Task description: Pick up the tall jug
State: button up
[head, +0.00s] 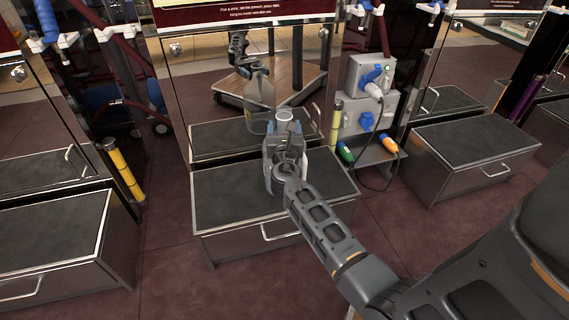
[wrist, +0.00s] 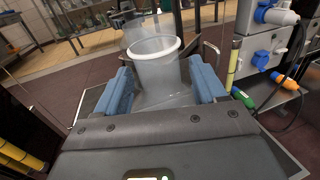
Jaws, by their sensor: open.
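The tall jug is translucent with a white rim. It stands upright on a dark-topped step (head: 225,205) in front of a mirrored panel. In the wrist view the jug (wrist: 157,80) is between my gripper's two blue finger pads, one on each side. My gripper (head: 285,150) is open around the jug's upper part; whether either pad touches it I cannot tell. In the head view my gripper and arm hide much of the jug, and its pale rim (head: 284,115) shows above them. The jug's reflection shows in the panel behind.
A grey box with blue sockets (head: 371,75) stands right of the step, with green and orange connectors (head: 387,144) and a cable below. A yellow post (head: 122,170) stands left. Another dark step (head: 470,135) is at right.

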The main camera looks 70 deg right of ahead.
jog(key=shift+c, duration=0.4)
grip_shut()
